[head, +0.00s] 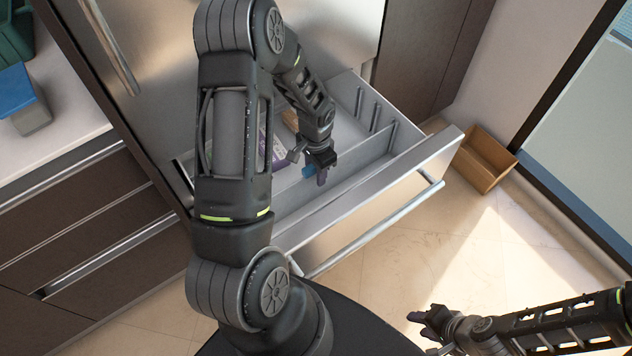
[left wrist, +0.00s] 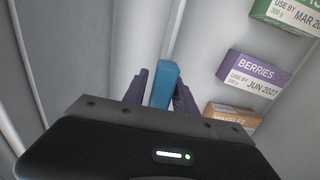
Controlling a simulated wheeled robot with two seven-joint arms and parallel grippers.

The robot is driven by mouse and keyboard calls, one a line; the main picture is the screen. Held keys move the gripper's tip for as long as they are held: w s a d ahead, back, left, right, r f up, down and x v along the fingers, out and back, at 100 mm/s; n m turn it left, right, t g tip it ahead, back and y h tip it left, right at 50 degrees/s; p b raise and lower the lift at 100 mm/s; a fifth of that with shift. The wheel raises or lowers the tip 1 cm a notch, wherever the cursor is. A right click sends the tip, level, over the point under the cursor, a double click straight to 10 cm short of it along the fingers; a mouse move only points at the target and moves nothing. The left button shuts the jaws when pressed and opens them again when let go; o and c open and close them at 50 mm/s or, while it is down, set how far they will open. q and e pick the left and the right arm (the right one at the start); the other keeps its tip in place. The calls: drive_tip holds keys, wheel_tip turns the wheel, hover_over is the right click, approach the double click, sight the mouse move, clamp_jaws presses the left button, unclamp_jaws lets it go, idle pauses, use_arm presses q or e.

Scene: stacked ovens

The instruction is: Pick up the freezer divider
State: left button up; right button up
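The freezer divider (head: 362,150) is a grey upright panel running across the open freezer drawer, roughly parallel to its front. A blue grip (head: 309,172) sits on its top edge and also shows in the left wrist view (left wrist: 165,84). My left gripper (head: 320,176) is down in the drawer at this grip. In the left wrist view, its dark purple fingers (left wrist: 160,90) stand on both sides of the blue grip, with a visible gap on the left side. My right gripper (head: 424,324) is outside the drawer at the lower right, away from the divider; its finger opening is unclear.
Frozen food boxes lie behind the divider, including a purple berries box (left wrist: 251,75), a green box (left wrist: 288,18) and an orange-brown box (left wrist: 233,115). The drawer's front (head: 375,195) has a bar handle. An open brown box (head: 484,160) stands on the floor to the right.

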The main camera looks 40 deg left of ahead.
use_arm(q)
clamp_jaws()
idle(1.1)
